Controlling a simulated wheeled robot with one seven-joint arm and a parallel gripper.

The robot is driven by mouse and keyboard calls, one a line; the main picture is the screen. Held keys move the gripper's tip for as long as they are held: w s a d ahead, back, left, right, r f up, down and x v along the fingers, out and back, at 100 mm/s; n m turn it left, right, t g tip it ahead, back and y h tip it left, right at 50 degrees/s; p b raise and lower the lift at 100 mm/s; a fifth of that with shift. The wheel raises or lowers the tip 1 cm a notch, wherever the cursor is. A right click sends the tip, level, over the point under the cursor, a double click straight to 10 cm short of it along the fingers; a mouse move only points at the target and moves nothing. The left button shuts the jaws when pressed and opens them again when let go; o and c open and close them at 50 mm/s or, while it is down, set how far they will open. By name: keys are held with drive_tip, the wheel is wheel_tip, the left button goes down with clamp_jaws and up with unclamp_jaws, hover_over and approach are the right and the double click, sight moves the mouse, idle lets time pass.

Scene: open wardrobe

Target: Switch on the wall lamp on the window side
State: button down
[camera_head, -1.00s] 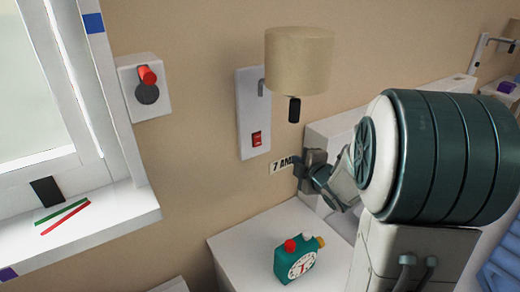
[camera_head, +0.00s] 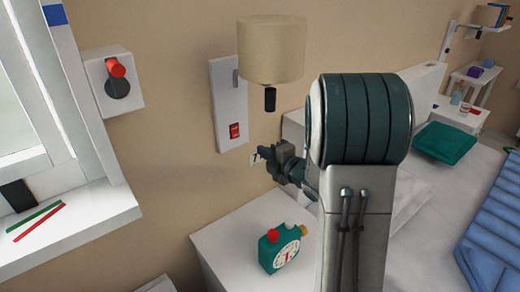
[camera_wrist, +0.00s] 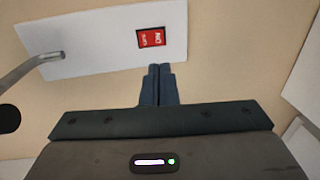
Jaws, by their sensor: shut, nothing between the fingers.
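The wall lamp beside the window has a beige shade (camera_head: 271,50) and a white wall plate (camera_head: 228,100) with a red rocker switch (camera_head: 234,130) low on it. The red switch also shows in the wrist view (camera_wrist: 151,37), above and a little left of my fingertips. My gripper (camera_head: 262,153) is shut and empty, below and to the right of the switch in the head view. In the wrist view my closed fingers (camera_wrist: 159,72) point toward the lower edge of the plate. They look apart from the switch. I cannot tell whether the switch is on or off.
A white box with a red knob (camera_head: 117,68) is on the wall to the left, by the window. The bed lies to the right.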

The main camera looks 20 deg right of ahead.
sight(236, 137)
drive_tip(key=p+x, duration=0.2)
drive_tip(key=x, duration=0.9)
drive_tip(key=shift+w+a, duration=0.15)
drive_tip(key=shift+w, duration=0.2)
drive_tip(key=shift+f, duration=0.1)
drive_tip(key=shift+w+a+f+b, duration=0.15)
drive_tip(key=shift+a+f+b, duration=0.1)
drive_tip(key=shift+b, duration=0.9)
drive_tip(key=shift+d+r+t, duration=0.3)
drive_tip(key=shift+d, duration=0.05)
drive_tip(key=shift+a, duration=0.15)
drive_tip(key=shift+f, duration=0.1)
drive_tip(key=shift+s+f, duration=0.15)
drive_tip(key=shift+s, duration=0.15)
drive_tip(key=f+b+v, duration=0.2)
drive_tip(key=b+v, duration=0.2)
drive_tip(key=v, duration=0.9)
drive_tip(key=shift+d+f, duration=0.15)
drive_tip(key=shift+d, duration=0.25)
